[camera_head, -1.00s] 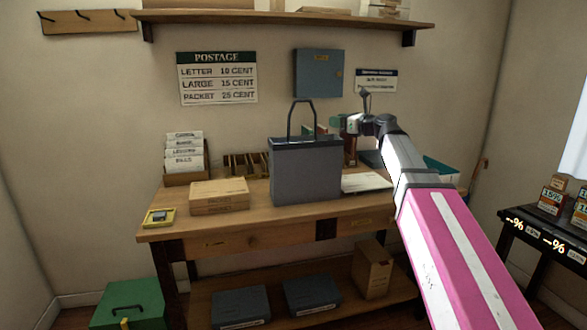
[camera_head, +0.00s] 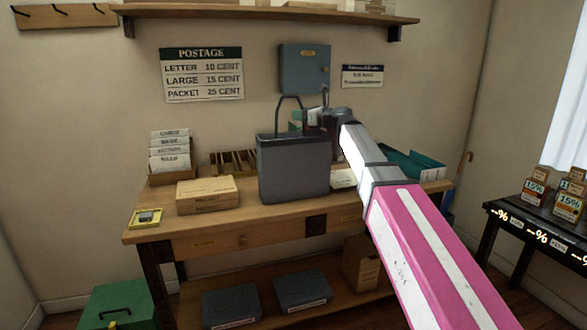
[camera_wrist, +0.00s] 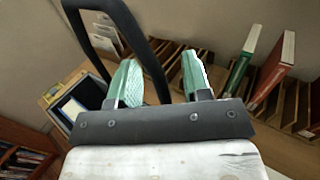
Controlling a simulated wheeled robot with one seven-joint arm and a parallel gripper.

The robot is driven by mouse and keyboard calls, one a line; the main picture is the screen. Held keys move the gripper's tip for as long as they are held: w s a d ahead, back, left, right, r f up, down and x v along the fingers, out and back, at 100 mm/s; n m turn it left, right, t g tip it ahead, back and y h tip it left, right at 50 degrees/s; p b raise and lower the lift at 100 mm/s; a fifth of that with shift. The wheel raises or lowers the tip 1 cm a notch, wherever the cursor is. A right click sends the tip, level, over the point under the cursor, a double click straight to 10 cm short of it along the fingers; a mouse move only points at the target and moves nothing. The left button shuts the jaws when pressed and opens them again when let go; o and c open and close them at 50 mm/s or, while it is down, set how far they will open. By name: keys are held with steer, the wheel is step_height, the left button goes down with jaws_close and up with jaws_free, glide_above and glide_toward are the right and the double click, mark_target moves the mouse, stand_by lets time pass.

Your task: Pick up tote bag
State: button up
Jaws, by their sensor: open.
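The grey tote bag (camera_head: 293,168) stands upright on the wooden desk (camera_head: 190,222), with its dark loop handle (camera_head: 278,110) sticking up. My gripper (camera_head: 299,119) is just above the bag's top, at the right side of the handle. In the wrist view, my gripper (camera_wrist: 160,78) has its two green fingers spread apart. One strand of the handle (camera_wrist: 146,52) crosses the gap between them in the picture. I cannot tell whether it lies between the fingertips or at another depth. The bag's body is not clearly seen in the wrist view.
A cardboard box (camera_head: 208,195) sits left of the bag, with a file holder (camera_head: 169,155) behind it. A wooden slotted rack (camera_head: 234,162) is behind the bag. A teal tray (camera_head: 413,162) is at the right. A wall cabinet (camera_head: 304,67) hangs above.

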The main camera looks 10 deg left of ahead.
steer(key=shift+w+a, duration=0.3)
steer(key=shift+a, duration=0.25)
jaws_close()
steer(key=shift+r, duration=0.15)
